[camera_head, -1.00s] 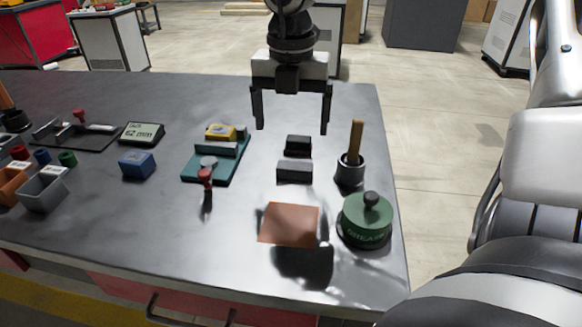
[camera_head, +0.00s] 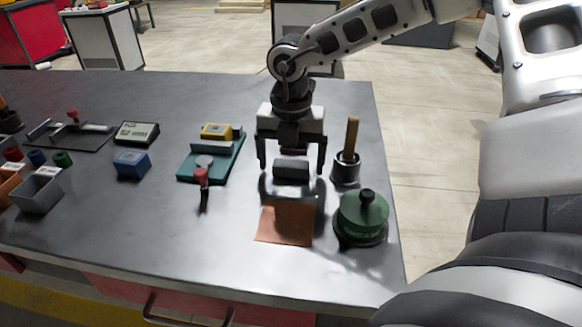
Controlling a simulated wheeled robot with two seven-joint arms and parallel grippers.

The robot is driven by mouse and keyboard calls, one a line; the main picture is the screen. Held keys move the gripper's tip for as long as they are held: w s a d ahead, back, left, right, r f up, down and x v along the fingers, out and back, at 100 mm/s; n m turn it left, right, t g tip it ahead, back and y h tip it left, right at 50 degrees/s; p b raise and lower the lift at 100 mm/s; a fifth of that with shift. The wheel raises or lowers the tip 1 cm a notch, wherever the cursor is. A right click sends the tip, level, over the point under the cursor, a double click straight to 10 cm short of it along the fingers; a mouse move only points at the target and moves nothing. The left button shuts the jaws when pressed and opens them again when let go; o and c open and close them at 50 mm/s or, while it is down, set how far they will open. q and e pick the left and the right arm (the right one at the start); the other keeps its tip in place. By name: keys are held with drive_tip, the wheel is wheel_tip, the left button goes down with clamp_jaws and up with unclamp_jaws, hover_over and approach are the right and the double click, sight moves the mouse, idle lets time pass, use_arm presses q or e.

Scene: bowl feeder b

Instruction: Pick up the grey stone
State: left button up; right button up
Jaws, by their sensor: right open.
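The grey stone (camera_head: 291,172) is a small rectangular block lying on the dark table, just behind a copper-brown square sheet. My right gripper (camera_head: 291,172) points down with its jaws open. In the picture, its fingertips show to the left and right of the grey stone, with a gap on each side. I cannot tell exactly how far above the table the fingertips are. A darker block behind the grey stone is mostly hidden by the gripper. My left gripper is not in view.
A holder with a wooden-handled tool (camera_head: 346,168) stands close to the right finger. A green grease tin (camera_head: 362,216) is at front right, beside the copper sheet (camera_head: 285,222). A teal fixture (camera_head: 212,157) and a blue block (camera_head: 132,164) are to the left.

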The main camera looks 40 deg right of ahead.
sight(291, 164)
drive_tip(key=c, duration=1.1)
drive_tip(key=shift+r, duration=0.1)
wheel_tip(291, 164, up, 10)
drive_tip(key=shift+f, duration=0.1)
